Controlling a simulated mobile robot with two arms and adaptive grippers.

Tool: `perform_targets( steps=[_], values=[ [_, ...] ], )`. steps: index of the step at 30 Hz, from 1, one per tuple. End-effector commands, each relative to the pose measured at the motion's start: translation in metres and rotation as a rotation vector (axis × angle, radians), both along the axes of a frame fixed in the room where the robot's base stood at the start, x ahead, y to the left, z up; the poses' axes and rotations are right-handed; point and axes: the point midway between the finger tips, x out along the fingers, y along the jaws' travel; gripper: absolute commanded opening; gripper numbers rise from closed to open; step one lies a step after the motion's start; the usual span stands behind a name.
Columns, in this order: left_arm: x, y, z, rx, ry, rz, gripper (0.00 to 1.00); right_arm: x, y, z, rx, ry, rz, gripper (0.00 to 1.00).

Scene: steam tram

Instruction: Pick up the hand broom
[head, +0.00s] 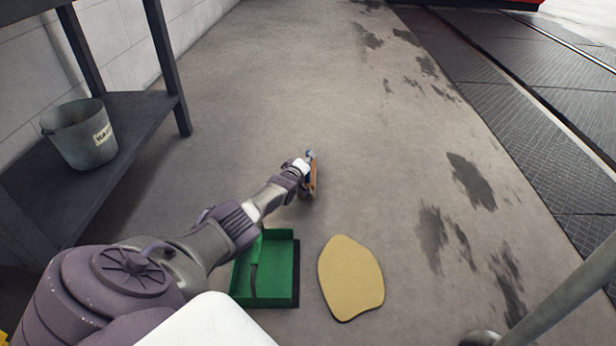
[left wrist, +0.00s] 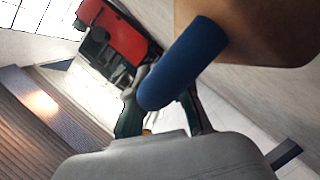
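The hand broom has a brown block and a blue handle. In the head view its brown block (head: 313,180) shows beyond the end of my left arm, seen narrow. In the left wrist view the blue handle (left wrist: 187,62) lies across the dark fingers of my left gripper (left wrist: 160,110), and the brown block (left wrist: 255,30) fills the upper right. My left gripper (head: 306,163) appears shut on the handle; the handle hides part of the fingers. The bristles cannot be made out. My right gripper does not show in either view.
A green dustpan (head: 275,282) lies on the floor near my left arm, beside a flat tan patch (head: 350,278). A grey bucket (head: 80,135) stands on a dark shelf (head: 140,112) at left. Dark track plates (head: 500,95) run along the right. The floor ahead is clear.

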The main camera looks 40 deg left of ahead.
Motion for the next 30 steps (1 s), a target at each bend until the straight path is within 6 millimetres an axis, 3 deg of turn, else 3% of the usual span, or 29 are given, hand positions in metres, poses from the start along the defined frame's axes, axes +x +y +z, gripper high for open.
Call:
perform_targets(
  steps=[20, 28, 30],
  values=[
    [0.0, 0.0, 0.009, 0.0, -0.002, 0.0, 0.0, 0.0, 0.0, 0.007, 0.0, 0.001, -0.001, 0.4],
    [0.001, 0.0, 0.052, -0.001, -0.004, 0.001, 0.0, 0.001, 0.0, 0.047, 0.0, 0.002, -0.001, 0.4],
    [0.003, -0.014, 0.059, -0.007, -0.004, -0.002, 0.0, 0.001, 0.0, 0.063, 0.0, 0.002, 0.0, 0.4]
  ],
)
